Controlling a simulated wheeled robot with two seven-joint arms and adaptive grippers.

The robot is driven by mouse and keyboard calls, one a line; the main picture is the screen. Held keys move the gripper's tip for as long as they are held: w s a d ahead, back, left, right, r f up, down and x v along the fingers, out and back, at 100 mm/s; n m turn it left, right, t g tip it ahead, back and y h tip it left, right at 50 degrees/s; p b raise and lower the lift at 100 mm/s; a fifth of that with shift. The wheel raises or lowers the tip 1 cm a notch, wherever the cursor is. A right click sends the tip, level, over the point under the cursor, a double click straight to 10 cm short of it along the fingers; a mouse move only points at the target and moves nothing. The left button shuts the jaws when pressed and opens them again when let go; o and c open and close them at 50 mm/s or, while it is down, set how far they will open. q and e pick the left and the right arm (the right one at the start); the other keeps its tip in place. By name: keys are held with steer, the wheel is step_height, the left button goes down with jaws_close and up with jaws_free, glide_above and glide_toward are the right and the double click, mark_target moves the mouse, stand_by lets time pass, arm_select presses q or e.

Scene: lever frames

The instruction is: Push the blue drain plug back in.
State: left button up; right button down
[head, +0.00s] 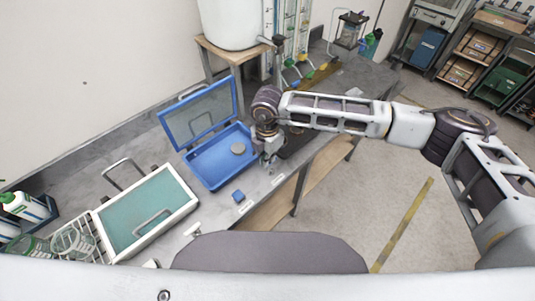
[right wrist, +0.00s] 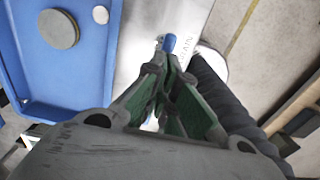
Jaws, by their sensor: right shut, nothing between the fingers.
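The blue drain plug (right wrist: 170,42) shows in the right wrist view as a small blue peg, just beyond my fingertips, beside lettering that appears to read DRAIN. My right gripper (right wrist: 172,68) is shut and empty, its tips pointing at the plug. I cannot tell whether they touch it or how far the plug stands out. In the head view my right gripper (head: 268,163) is at the right front corner of an open blue case (head: 207,178), near the bench's front edge. I cannot make out the plug there. My left gripper is not in view.
A grey disc (head: 238,148) lies in the blue case. A small blue block (head: 238,196) sits on the bench in front. A white tray with a teal bottom (head: 150,212) stands at left. Shelves (head: 480,50) stand at the back right; open floor lies between.

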mark_target(271, 166)
steer(key=shift+f, duration=0.2)
steer(key=shift+f+b, duration=1.5)
steer(key=shift+b, duration=0.1)
steer(key=shift+s, duration=0.1)
steer(key=shift+f, duration=0.15)
